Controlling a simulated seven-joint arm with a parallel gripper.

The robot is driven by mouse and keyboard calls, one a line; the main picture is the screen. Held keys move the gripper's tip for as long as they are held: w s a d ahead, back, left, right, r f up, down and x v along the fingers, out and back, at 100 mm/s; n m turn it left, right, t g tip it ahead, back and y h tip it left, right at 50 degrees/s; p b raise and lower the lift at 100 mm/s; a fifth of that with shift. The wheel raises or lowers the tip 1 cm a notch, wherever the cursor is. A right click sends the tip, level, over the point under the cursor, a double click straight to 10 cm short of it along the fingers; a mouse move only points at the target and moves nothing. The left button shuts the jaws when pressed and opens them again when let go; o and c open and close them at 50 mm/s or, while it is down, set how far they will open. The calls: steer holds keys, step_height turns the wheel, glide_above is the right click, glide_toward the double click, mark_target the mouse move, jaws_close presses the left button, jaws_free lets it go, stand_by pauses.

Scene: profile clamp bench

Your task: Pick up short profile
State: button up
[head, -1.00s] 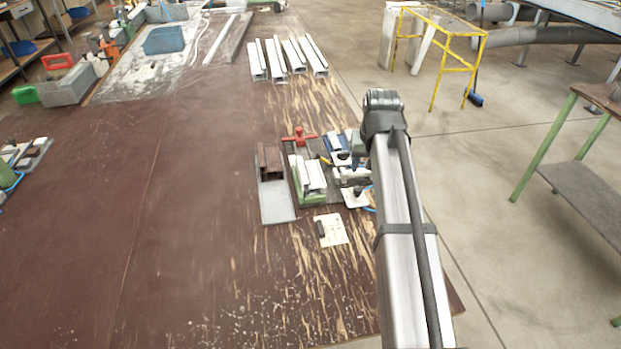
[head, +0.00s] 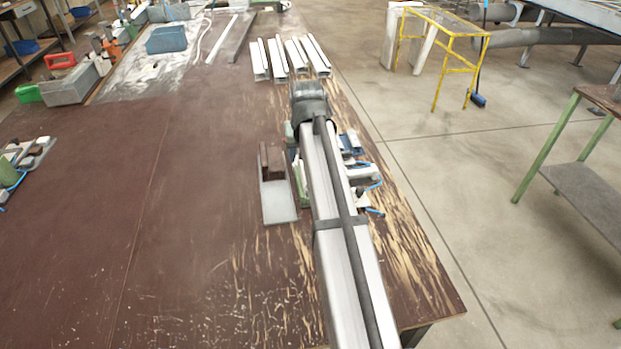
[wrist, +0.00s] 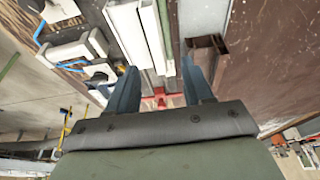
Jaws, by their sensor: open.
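In the wrist view, white profile lengths (wrist: 129,30) lie side by side in a green-edged clamp fixture (wrist: 166,28). I cannot tell for sure which is the short profile. My gripper (wrist: 161,75) is open, its two dark blue fingers apart and nothing held between them. The white lengths run toward the gap between the fingers, nearer the left one; contact cannot be told. Part of a red handle (wrist: 160,98) shows beyond the gap.
A grey plate (head: 278,205) with a brown angle piece (head: 272,162) stands left of the fixture. Blue and white devices with blue hoses (head: 362,172) stand on its right. Several longer white profiles (head: 300,58) lie farther back. The table's left middle (head: 190,200) is clear.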

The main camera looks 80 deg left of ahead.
steer(key=shift+x, duration=3.45)
steer(key=shift+w+d+f, duration=0.1)
steer(key=shift+w+d, duration=0.05)
steer(key=shift+c, duration=0.2)
jaws_close()
